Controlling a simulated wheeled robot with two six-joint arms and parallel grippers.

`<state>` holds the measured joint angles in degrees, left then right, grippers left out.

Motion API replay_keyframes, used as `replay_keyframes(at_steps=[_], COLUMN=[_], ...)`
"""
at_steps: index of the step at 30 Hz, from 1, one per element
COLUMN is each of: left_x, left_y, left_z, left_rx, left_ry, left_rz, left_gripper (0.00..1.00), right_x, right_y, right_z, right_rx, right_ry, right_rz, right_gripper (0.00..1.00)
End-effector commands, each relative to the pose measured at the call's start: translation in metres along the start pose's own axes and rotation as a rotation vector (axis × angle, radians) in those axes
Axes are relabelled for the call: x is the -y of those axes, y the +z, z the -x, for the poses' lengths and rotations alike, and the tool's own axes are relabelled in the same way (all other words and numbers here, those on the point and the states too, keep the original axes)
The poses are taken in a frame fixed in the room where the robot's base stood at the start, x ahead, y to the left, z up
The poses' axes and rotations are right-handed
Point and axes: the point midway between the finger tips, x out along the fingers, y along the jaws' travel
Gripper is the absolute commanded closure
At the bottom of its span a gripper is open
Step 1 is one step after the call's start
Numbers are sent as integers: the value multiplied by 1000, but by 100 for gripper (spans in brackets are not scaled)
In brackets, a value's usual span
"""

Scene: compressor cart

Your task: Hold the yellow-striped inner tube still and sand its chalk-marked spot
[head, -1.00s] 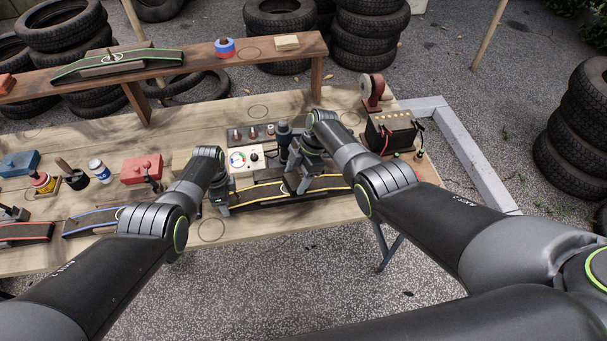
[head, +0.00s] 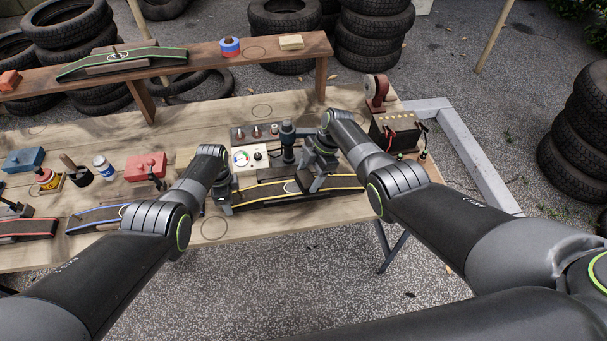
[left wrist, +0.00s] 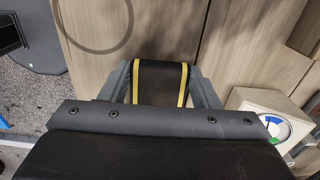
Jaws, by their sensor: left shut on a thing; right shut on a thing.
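The black inner tube with yellow stripes (head: 268,192) lies along the front of the wooden table, on a dark support. A pale chalk ring (head: 291,187) shows on its top near the middle. My left gripper (head: 224,203) is shut across the tube's left end; in the left wrist view the striped tube (left wrist: 160,88) sits between its two fingers. My right gripper (head: 316,182) is over the tube just right of the chalk ring, shut on a small dark thing mostly hidden by the fingers, so I cannot tell its shape or whether it touches the rubber.
A gauge box (head: 249,158) and a dark upright cylinder (head: 288,140) stand close behind the tube. A battery (head: 395,128) is at the right. A blue-striped tube (head: 95,217) and red box (head: 146,166) lie left. A raised shelf (head: 190,66) crosses the back.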

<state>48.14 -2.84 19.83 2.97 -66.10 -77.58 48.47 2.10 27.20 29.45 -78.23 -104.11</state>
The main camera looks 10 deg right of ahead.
Motion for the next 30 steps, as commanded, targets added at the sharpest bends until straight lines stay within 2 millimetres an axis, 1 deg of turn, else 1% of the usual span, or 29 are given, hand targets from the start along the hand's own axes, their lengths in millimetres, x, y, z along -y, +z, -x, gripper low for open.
replay_keyframes(at_steps=[1, 8, 24, 30], left_x=[1, 1, 0, 0], left_y=[2, 3, 2, 2], left_z=[0, 0, 0, 0], left_rx=[4, 6, 4, 3], left_ry=[-1, -1, 0, 0], left_rz=[-3, -3, 0, 0], left_gripper=[76, 76, 76, 76], right_x=[6, 6, 2, 2], right_y=[8, 7, -18, -24], right_z=[-3, -2, 49, 62], right_rx=[9, 10, 4, 4], right_ry=[-11, -12, -4, -6], right_rz=[-8, -9, -3, -3], right_gripper=[58, 58, 58, 58])
